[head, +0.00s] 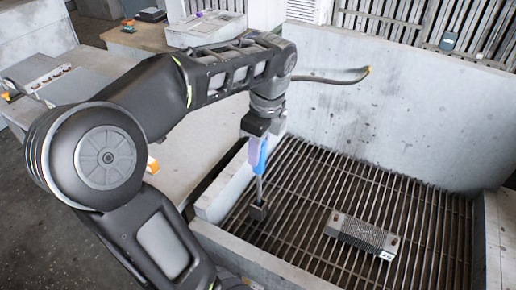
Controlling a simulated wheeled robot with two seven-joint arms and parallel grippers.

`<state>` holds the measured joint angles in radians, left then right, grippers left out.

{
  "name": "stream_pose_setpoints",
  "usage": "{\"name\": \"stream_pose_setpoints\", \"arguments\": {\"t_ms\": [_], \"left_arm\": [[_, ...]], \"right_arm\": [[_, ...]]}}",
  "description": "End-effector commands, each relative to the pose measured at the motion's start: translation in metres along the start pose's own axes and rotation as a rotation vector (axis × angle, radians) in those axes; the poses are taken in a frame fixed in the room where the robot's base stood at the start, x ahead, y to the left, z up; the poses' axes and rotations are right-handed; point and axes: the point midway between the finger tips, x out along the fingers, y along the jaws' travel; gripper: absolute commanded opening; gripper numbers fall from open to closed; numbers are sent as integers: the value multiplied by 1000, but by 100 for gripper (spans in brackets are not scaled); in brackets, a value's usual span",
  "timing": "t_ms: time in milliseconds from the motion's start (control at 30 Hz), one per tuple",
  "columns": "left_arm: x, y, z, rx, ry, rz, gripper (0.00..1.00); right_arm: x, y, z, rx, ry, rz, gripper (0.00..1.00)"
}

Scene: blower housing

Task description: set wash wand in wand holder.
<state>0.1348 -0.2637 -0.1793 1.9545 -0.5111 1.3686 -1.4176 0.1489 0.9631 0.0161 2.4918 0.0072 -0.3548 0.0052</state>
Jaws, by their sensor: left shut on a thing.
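My left gripper (258,135) points down over the slatted grate and is shut on a tool with a blue handle (258,155). The tool hangs nearly upright; a thin shaft runs down to a small dark block-like end (259,211) at the grate's left side. I cannot tell whether this end touches the grate. A dark curved tube with a yellow tip (335,79) sticks out to the right from behind my left wrist, in front of the concrete wall. I cannot tell for certain which of these is the wash wand, and I cannot make out the wand holder. My right gripper is not in view.
The slatted grate (310,200) lies in a basin with a tall concrete back wall (420,120) and lower rims. A grey ribbed block (362,236) lies on it. A pale bench with a grey panel (55,80) stands at left.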

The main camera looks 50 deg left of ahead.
Motion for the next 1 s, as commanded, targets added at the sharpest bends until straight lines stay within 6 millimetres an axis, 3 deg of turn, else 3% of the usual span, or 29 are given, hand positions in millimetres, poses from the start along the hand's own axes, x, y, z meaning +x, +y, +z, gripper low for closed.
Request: {"name": "stream_pose_setpoints", "arguments": {"t_ms": [400, 1000], "left_arm": [[16, 0, -2, 0, 0, -1, 0], [15, 0, -2, 0, 0, -1, 0]], "right_arm": [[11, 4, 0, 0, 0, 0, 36], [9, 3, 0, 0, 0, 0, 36]]}}
